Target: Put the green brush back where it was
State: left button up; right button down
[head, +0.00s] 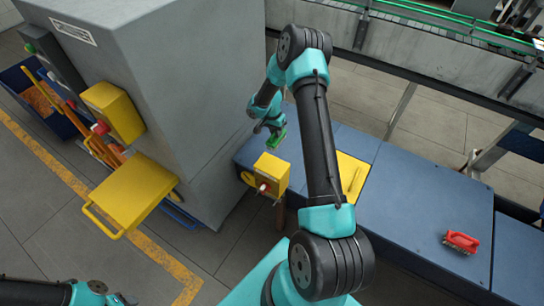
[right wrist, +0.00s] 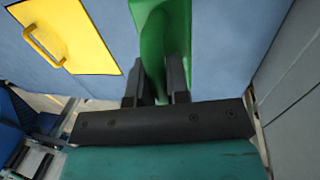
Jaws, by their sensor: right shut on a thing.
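The green brush (head: 278,139) is in my right gripper (head: 273,128), over the far left part of the blue bench (head: 345,138). In the right wrist view the green brush (right wrist: 166,35) rises between the two dark fingers of my right gripper (right wrist: 156,88), which are shut on it. Its far end runs past the top of that view. I cannot tell whether the brush touches the bench. My left arm shows only in part at the bottom left of the head view, and its gripper fingers are not visible.
A red brush (head: 461,241) lies on the bench's right part. A yellow panel with a handle (head: 350,178) is in the bench top, partly behind my right arm. A yellow box with a red knob (head: 271,174) is at the bench's front. A grey cabinet (head: 190,90) stands to the left.

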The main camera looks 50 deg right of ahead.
aim_at(276, 141)
jog(key=shift+f, duration=3.1)
jog(key=shift+f, duration=1.9)
jog(key=shift+f, duration=0.1)
jog(key=c, duration=1.1)
grip_release()
jog(key=r, duration=0.4)
jog(key=w+r, duration=0.1)
jog(key=r, duration=0.3)
jog(key=w+r, duration=0.1)
jog(key=r, duration=0.3)
jog(key=shift+w+a, duration=0.1)
jog(key=shift+a, duration=0.2)
